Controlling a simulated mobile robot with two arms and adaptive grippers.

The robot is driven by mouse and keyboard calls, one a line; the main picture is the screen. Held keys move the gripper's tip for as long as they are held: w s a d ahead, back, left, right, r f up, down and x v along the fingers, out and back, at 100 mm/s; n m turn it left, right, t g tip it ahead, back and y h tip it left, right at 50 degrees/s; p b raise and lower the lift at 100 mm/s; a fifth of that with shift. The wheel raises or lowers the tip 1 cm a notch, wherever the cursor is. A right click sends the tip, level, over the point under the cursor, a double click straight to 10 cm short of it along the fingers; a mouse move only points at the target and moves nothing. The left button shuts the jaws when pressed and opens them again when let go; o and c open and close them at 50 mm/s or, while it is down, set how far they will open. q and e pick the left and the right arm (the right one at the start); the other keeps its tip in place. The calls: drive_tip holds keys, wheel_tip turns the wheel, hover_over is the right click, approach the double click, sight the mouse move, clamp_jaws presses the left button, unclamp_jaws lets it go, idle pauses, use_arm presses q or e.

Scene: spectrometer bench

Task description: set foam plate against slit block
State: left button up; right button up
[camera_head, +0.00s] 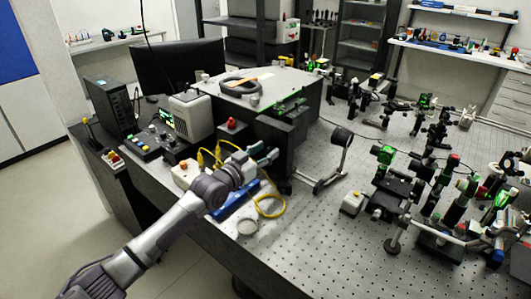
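My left arm reaches in from the lower left over the bench's front edge. Its gripper (264,155) is beside the lower left face of a tall black block (284,136). The gripper's fingers are small and partly merge with the dark surface behind, so I cannot tell whether they are open or hold anything. The black block may be the slit block, but no slit is clear. I cannot make out a separate foam plate. My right gripper is not in view.
A perforated optical bench (310,235) has bare room at front centre. A yellow cable (270,207), a blue item (234,201) and a round dish (247,227) lie near the gripper. Several optics crowd the right.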

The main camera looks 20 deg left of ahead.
use_arm(q)
drive_tip(key=shift+s+d, duration=0.15)
drive_tip(key=shift+s, duration=0.15)
drive_tip(key=v, duration=1.1)
drive_tip(key=shift+s+a, duration=0.2)
drive_tip(key=shift+s, duration=0.05)
